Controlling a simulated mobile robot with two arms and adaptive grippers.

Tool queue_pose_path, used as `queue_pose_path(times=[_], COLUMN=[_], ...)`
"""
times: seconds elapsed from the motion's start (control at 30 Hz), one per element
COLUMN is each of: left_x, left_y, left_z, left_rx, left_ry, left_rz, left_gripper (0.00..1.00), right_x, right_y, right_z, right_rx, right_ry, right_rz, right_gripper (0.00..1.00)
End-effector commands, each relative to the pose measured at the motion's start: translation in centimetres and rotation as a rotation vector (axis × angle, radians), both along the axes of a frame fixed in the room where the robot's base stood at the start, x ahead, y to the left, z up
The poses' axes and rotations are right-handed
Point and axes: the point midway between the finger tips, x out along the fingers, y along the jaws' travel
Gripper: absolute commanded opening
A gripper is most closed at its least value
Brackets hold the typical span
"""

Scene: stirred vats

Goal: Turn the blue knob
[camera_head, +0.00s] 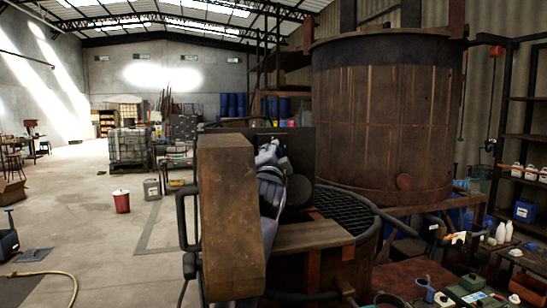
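I cannot make out a blue knob in this view. In the middle, close to me, a rusty brown upright block (230,215) covers much of what lies behind it. Just right of it is a bluish-grey and white mechanical part (270,180), partly hidden; I cannot tell what it is. A low round vat (340,265) with a dark grating (345,212) and a wooden board (308,236) on top stands beside it. A large rusty vat (385,120) rises behind.
A cluttered red bench (405,277) with bottles and small containers is at the lower right. Shelves (525,135) stand at the right edge. A red bucket (121,201) and a grey canister (152,188) stand on the floor. A hose (72,285) lies lower left. The left floor is mostly open.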

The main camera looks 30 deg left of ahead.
Motion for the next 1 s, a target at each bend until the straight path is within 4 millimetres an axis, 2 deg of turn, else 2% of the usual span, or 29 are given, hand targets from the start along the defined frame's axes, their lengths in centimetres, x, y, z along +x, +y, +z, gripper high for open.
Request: queue_pose_path(times=[0.17,0.2,0.5,0.83,1.0], left_x=[0.1,0.1,0.0,-0.1,-1.5], left_y=[-0.1,-0.1,-0.1,-0.1,-0.9], left_z=[-0.1,-0.1,0.0,-0.1,-0.4], left_rx=[-0.001,-0.001,-0.001,-0.001,0.0], left_ry=[0.001,0.001,0.0,0.0,-0.002], left_rz=[-0.003,-0.003,-0.001,0.0,-0.001], left_gripper=[0.03,0.32,0.51,0.51,0.51], right_x=[0.0,0.0,0.0,-0.1,-0.1], right_y=[0.0,0.0,0.0,0.2,0.1], right_z=[0.0,0.0,0.0,0.0,0.0], right_rx=[0.0,0.0,0.001,0.002,0.002], right_ry=[0.0,0.0,0.0,0.001,0.001], right_rz=[0.0,0.0,0.001,0.001,0.001], right_gripper=[0.32,0.32,0.32,0.32,0.32])
